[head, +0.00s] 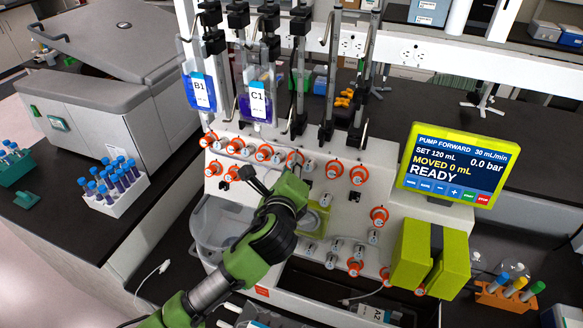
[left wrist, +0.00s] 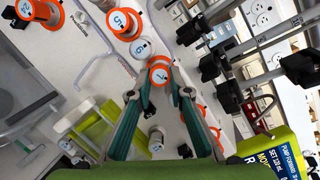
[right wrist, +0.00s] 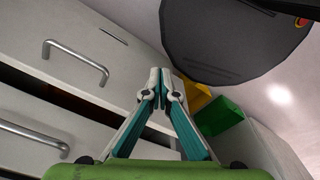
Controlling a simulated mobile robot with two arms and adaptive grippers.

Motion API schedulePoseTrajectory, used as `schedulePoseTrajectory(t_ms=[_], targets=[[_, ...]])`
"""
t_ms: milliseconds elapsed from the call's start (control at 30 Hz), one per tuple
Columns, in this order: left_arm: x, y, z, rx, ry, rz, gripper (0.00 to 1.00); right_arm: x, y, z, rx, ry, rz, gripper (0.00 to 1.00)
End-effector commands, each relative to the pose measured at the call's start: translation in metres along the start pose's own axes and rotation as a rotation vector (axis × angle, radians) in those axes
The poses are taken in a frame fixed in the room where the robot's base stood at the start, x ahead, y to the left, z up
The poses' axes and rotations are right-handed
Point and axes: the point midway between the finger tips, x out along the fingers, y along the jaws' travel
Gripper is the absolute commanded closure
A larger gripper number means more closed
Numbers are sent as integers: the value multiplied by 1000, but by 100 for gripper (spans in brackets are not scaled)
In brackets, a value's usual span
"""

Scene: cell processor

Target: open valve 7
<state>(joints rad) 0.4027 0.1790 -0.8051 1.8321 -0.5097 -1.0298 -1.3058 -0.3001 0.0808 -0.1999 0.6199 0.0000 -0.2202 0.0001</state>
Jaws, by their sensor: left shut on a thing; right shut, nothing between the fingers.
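Valve 7 (left wrist: 158,75) is an orange-and-white round knob on the white panel of the cell processor. In the left wrist view it sits between the two fingertips of my left gripper (left wrist: 160,88), which is shut on it. In the head view my left gripper (head: 298,172) reaches up to the panel from below, and the valve (head: 294,157) is partly hidden behind it. My right gripper (right wrist: 162,88) is shut and empty in the right wrist view, away from the panel. It is not seen in the head view.
Other orange valves, such as valve 5 (left wrist: 124,23), stand close around the gripper. Bags B1 (head: 200,92) and C1 (head: 257,101) hang above. A yellow-framed pump screen (head: 457,165) reads READY. Drawers with handles (right wrist: 75,62) are near my right gripper.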

Motion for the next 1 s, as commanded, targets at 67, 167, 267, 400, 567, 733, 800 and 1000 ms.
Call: schedulePoseTrajectory(t_ms=[67, 167, 267, 400, 567, 733, 800, 1000], targets=[[0, 0, -1, -28, 1, 7, 100, 0, -1, 0, 0, 0, -1, 100], [0, -1, 0, -82, 0, 20, 100, 0, -1, 0, 1, 1, -1, 100], [0, -2, 0, -157, 0, 38, 100, 0, -2, -1, 1, 1, -2, 100], [0, -3, 0, -282, 0, 69, 100, 0, -2, -1, 1, 1, -2, 100], [0, -4, 0, -431, 0, 106, 100, 0, -2, -1, 1, 1, -2, 100], [1, -4, 1, -579, 0, 143, 100, 0, -2, -1, 1, 1, -2, 100], [1, -5, 1, -634, 0, 157, 100, 0, -2, -1, 1, 1, -2, 100], [1, -5, 2, -765, 0, 190, 100, 0, -2, -1, 1, 1, -2, 100]])
